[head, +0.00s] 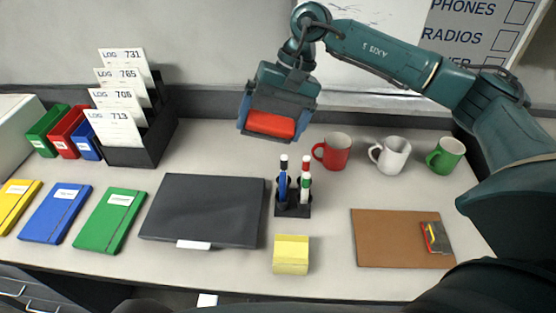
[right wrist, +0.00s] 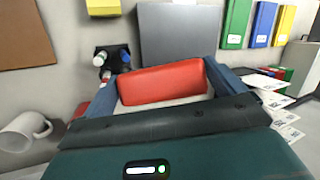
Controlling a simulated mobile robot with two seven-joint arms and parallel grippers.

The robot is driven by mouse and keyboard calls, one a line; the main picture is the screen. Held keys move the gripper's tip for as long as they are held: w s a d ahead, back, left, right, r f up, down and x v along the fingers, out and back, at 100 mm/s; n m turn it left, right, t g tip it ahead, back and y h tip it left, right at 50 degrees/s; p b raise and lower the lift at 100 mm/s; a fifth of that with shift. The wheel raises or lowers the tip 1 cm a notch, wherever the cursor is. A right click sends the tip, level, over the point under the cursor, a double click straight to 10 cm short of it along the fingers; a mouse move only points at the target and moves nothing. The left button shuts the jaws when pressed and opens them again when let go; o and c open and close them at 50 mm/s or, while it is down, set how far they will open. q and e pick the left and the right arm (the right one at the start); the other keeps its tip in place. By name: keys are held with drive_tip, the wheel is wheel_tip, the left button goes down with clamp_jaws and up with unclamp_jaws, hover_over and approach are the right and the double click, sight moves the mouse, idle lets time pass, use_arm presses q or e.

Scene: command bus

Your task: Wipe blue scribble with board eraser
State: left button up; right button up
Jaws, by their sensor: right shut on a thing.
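My right gripper (head: 277,112) is shut on a board eraser with a red body (head: 269,124), held in the air above the back of the desk. In the right wrist view the eraser (right wrist: 160,84) sits between the two blue-grey fingers (right wrist: 164,88), with a pale layer along its near side. A whiteboard (head: 350,76) stands behind my right arm at the top of the head view. Thin dark lines show near its top edge, partly cut off by the frame and the arm. I cannot make out a blue scribble. My left gripper is not in view.
A red mug (head: 336,152), a white mug (head: 390,156) and a green mug (head: 446,155) stand at the back right. A marker holder (head: 293,210) stands mid-desk. A dark laptop (head: 203,210) and a black file rack (head: 155,140) are left. A checklist panel (head: 470,35) hangs behind my arm.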

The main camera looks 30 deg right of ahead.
drive_tip(key=w+d+r+m+t+h+b, duration=0.3)
drive_tip(key=d+r+m+t+b, duration=0.15)
drive_tip(key=r+t, duration=0.25)
drive_tip(key=w+d+r+m+t+h+b, duration=0.2)
drive_tip(key=d+r+m+t+h+b, duration=0.1)
drive_tip(key=d+r+t, duration=0.35)
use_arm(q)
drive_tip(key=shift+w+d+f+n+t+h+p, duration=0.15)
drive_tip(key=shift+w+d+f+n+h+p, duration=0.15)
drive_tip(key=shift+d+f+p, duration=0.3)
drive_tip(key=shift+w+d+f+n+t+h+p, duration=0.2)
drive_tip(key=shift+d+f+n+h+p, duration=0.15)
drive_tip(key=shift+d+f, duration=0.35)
use_arm(e)
drive_tip(key=shift+w+d, duration=0.4)
drive_tip(key=shift+w, duration=0.5)
drive_tip(key=shift+w+d, duration=0.4)
drive_tip(key=shift+w, duration=0.45)
drive_tip(key=shift+w+d, duration=0.4)
drive_tip(key=shift+w, duration=0.5)
use_arm(q)
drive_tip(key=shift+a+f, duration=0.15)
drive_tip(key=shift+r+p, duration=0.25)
drive_tip(key=shift+p, duration=0.05)
use_arm(e)
drive_tip(key=shift+w+d, duration=0.45)
drive_tip(key=shift+w, duration=0.3)
drive_tip(key=shift+d, duration=0.1)
